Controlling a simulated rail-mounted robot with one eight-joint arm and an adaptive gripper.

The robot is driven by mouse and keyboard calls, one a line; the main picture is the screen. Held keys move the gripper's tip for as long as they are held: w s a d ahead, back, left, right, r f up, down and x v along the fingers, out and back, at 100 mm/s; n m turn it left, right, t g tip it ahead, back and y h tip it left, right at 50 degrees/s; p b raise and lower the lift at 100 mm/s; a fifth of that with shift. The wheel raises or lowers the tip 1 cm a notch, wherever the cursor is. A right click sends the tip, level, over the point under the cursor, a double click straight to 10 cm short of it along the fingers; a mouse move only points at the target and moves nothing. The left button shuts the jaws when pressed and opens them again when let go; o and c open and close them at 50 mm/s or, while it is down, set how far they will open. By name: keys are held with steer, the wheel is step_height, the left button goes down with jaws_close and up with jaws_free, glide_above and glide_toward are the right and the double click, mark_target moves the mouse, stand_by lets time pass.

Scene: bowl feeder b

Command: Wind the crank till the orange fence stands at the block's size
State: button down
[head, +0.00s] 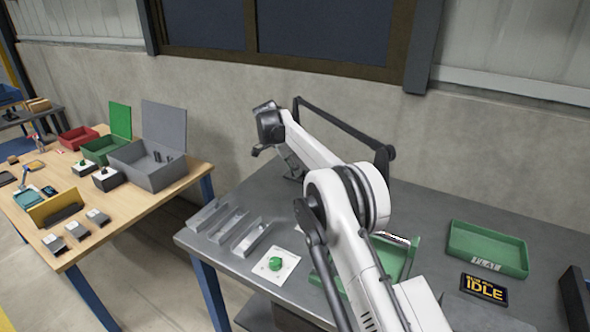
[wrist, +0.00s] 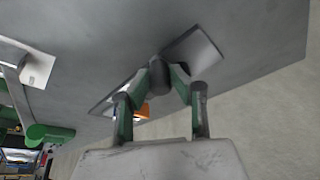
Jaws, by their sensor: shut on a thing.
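In the wrist view my gripper (wrist: 158,78) has its green-sided fingers closed around a dark rounded knob (wrist: 158,70), which looks like the crank's handle. A small orange piece (wrist: 143,111), perhaps part of the orange fence, shows behind the left finger; most of it is hidden. A pale metal plate (wrist: 197,54) lies just beyond the knob on the grey surface. I cannot make out the block for certain in either view.
Several grey channels (head: 250,236) and a green knob on a white plate (head: 279,265) are on the bench's left. A black bar frame (head: 345,123) stands behind my arm. A green tray (head: 488,242) and an IDLE sign (head: 485,290) are at right. A wooden table (head: 110,240) stands left.

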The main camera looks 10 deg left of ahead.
steer(key=c, duration=1.5)
jaws_free()
steer(key=shift+c, duration=0.2)
steer(key=shift+r, duration=0.1)
steer(key=v, duration=1.2)
